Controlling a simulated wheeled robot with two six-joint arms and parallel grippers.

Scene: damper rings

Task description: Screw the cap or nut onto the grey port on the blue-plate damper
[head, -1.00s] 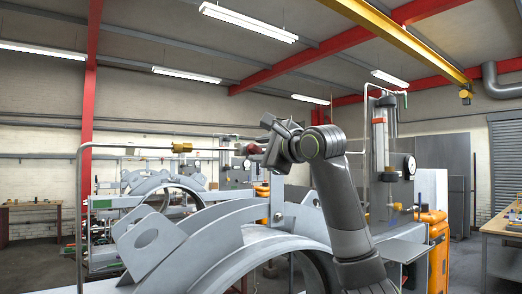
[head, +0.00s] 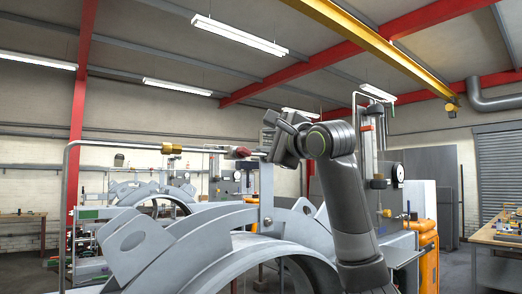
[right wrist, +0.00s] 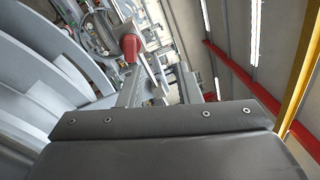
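My right gripper (head: 270,137) is raised in the middle of the head view, close to the thin horizontal pipe (head: 120,143). A red part (head: 240,152) shows just left of the gripper. A red, rounded part (right wrist: 131,47) also shows in the right wrist view, above the dark grey gripper body; I cannot tell if it is held. A brass fitting (head: 172,148) sits on the pipe further left. The gripper's fingertips are not clear. I cannot pick out the grey port, a blue plate or a loose cap for sure. My left gripper is not in view.
A large pale grey ring frame (head: 215,245) stands close in front, with a lug plate (head: 266,195) on top. A workbench (head: 500,238) is at the far right.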

